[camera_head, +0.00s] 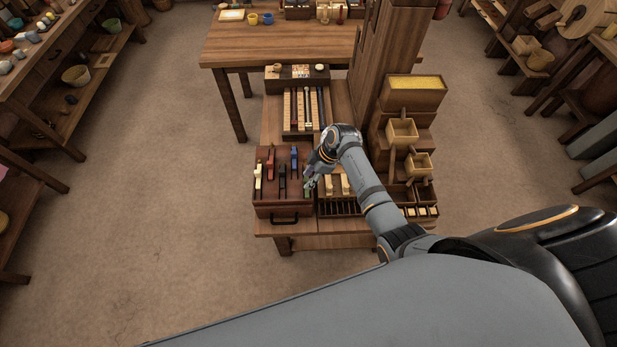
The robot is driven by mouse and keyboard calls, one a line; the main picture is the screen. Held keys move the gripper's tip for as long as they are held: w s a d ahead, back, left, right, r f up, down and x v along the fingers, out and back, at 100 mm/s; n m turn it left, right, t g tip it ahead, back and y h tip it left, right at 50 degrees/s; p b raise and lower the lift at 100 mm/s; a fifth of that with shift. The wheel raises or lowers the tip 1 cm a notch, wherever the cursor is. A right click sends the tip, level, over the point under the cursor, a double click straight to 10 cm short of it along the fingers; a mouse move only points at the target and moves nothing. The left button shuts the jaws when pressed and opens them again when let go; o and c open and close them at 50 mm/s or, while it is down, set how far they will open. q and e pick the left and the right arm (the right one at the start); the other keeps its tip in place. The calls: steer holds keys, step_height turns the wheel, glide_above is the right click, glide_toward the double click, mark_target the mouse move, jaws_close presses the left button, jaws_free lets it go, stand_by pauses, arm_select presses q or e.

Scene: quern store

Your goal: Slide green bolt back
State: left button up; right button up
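A dark red-brown wooden box (284,208) with a black front handle stands at the front left of the low bench. Coloured bolts lie in its top: a cream one (257,174), a red one (270,163), a black one (282,184) and a blue one (294,158). The green bolt (307,187) shows as a small green patch at the box's right side, partly hidden by my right gripper (309,181). The gripper is right at the green bolt; whether its fingers touch or close on it is too small to tell. My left gripper is out of the picture.
A rack with pale slats (301,108) lies behind the box. Stepped wooden bins (414,98) and a tall wooden post (386,52) stand to the right, close to my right arm. A larger table (228,48) is behind. The floor at left is clear.

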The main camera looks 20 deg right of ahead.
steer(key=shift+w+a+f, duration=0.1)
steer(key=shift+a+f, duration=0.15)
steer(key=shift+f, duration=0.35)
steer(key=shift+c, duration=0.3)
jaws_close()
